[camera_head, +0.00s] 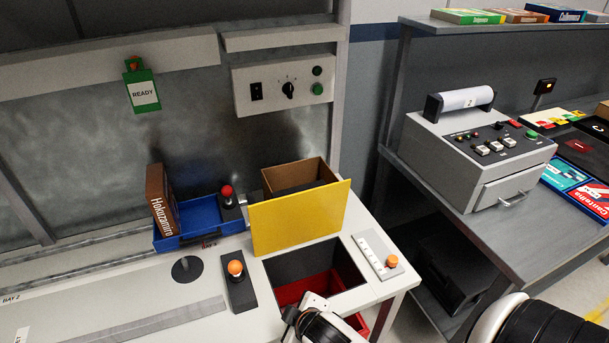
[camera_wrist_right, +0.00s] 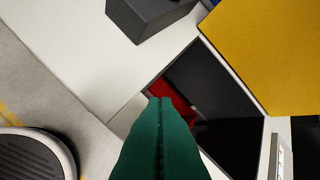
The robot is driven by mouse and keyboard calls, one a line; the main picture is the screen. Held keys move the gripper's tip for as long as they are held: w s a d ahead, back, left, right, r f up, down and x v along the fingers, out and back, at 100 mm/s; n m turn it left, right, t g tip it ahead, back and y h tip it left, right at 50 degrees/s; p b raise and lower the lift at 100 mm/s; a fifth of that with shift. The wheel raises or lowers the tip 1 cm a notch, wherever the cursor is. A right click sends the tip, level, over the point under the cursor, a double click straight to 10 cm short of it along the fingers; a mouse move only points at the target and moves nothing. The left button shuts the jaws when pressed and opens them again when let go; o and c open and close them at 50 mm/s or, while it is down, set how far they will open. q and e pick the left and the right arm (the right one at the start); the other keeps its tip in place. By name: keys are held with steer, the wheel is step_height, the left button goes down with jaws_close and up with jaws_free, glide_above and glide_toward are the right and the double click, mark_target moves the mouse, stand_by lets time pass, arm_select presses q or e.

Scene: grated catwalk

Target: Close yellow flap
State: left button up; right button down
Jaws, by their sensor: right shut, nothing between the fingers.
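The yellow flap (camera_head: 300,219) stands upright, slightly tilted, along the back edge of a dark rectangular opening (camera_head: 317,264) in the white bench top. A red bin (camera_head: 300,290) shows down inside the opening. In the right wrist view the yellow flap (camera_wrist_right: 275,50) fills the upper right, with the opening (camera_wrist_right: 208,85) below and left of it. My right gripper (camera_wrist_right: 160,101) has green fingers shut together, empty, over the near part of the opening and apart from the flap. In the head view only my right wrist shows at the bottom; its fingers are hidden. My left gripper is out of view.
A black block with an orange knob (camera_head: 236,268) stands left of the opening, and a white switch panel (camera_head: 378,257) lies right. Behind the flap is a cardboard box (camera_head: 299,175); a blue tray (camera_head: 212,229) is left. A grey machine (camera_head: 470,150) stands on the right bench.

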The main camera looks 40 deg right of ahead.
steer(key=w+a+r+n+t+y, duration=0.35)
steer(key=w+r+n+t, duration=0.65)
steer(key=w+r+n, duration=0.6)
steer(key=a+r+n+g+y, duration=0.4)
steer(key=a+r+n+y, duration=0.25)
steer(key=n, duration=0.85)
steer(key=a+r+n+g+y, duration=0.45)
steer(key=n+y, duration=0.25)
steer(key=n, duration=0.7)
steer(key=w+d+f+n+g+h+p, duration=0.1)
steer(key=w+d+f+n+g+h, duration=0.1)
steer(key=d+n+h, duration=0.4)
steer(key=w+d+f+n+g+h, duration=0.1)
steer(key=w+d+f+n+g, duration=0.15)
steer(key=n, duration=0.55)
steer(key=d+r+n+h, duration=0.35)
steer(key=d+h, duration=0.65)
steer(key=d, duration=1.1)
step_height(320, 180, down, 9)
steer(key=p, duration=0.6)
steer(key=shift+w+g, duration=0.2)
steer(key=shift+g, duration=0.1)
